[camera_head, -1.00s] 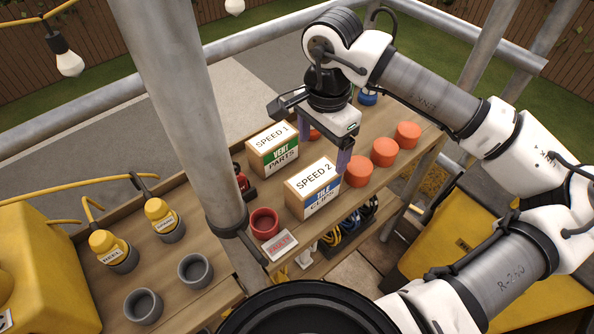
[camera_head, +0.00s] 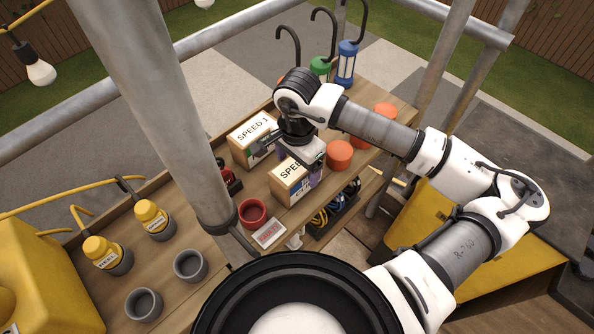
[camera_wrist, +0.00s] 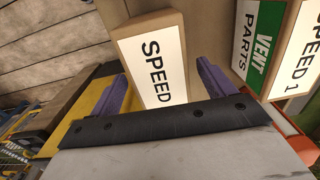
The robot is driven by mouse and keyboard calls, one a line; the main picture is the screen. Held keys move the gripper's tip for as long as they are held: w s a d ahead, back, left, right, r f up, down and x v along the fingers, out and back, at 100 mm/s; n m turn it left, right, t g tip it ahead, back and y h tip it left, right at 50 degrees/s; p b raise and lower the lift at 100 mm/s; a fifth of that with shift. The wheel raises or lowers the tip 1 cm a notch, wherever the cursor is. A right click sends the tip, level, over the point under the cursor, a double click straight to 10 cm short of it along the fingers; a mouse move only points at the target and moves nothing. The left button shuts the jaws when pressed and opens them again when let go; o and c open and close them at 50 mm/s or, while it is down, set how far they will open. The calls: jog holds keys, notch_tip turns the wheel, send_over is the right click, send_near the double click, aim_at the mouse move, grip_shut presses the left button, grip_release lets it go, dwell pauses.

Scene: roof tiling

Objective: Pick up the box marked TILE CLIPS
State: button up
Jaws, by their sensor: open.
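The TILE CLIPS box (camera_head: 286,187) stands on the wooden bench, a tan carton with a white SPEED label. In the wrist view the box (camera_wrist: 152,62) lies between my two purple fingers. My gripper (camera_head: 297,165) is over the box and pointing down; it also shows in the wrist view (camera_wrist: 160,78). It is open, and I cannot tell whether either finger touches the box.
The VENT PARTS box (camera_head: 243,148) stands close behind and left; its green label (camera_wrist: 264,38) shows in the wrist view. Orange pots (camera_head: 340,155) stand to the right. A red cup (camera_head: 252,213) is at front left, and a scaffold pole (camera_head: 165,110) rises left of the boxes.

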jog(key=shift+f+p, duration=0.35)
jog(key=shift+f, duration=1.15)
jog(key=c, duration=1.4)
jog(key=shift+c, duration=0.7)
jog(key=shift+r, duration=0.15)
